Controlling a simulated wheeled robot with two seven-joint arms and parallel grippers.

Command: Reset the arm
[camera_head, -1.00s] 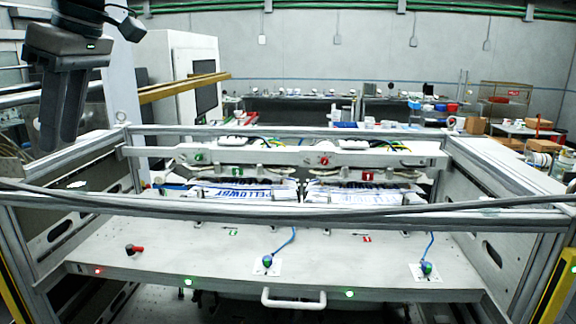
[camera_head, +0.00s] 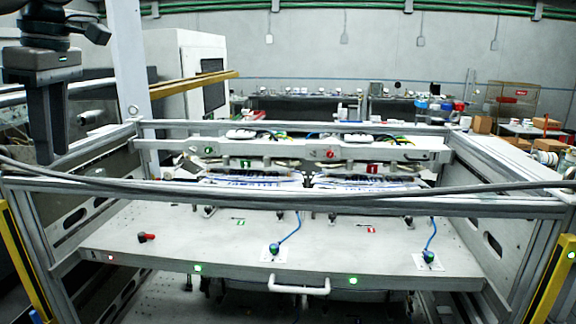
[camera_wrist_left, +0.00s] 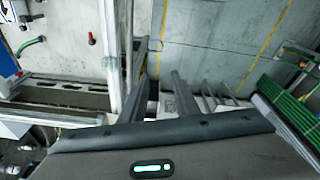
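My left gripper (camera_head: 44,158) hangs at the far left of the head view with its fingers pointing down. It is in the air, left of the label magazine frame (camera_head: 360,193), and touches nothing there. In the left wrist view the two fingers of this gripper (camera_wrist_left: 161,70) stand apart with nothing between them, so it is open and empty. The label stacks (camera_head: 250,181) lie in the magazine, partly hidden behind the front rail. My right gripper is in neither view.
The white magazine table (camera_head: 190,235) carries a red-and-black knob (camera_head: 147,238) and blue-cabled green connectors (camera_head: 274,249). A white handle (camera_head: 299,290) is on its front edge. A black cable (camera_head: 440,192) runs along the front rail. Yellow posts (camera_head: 24,262) stand at the sides.

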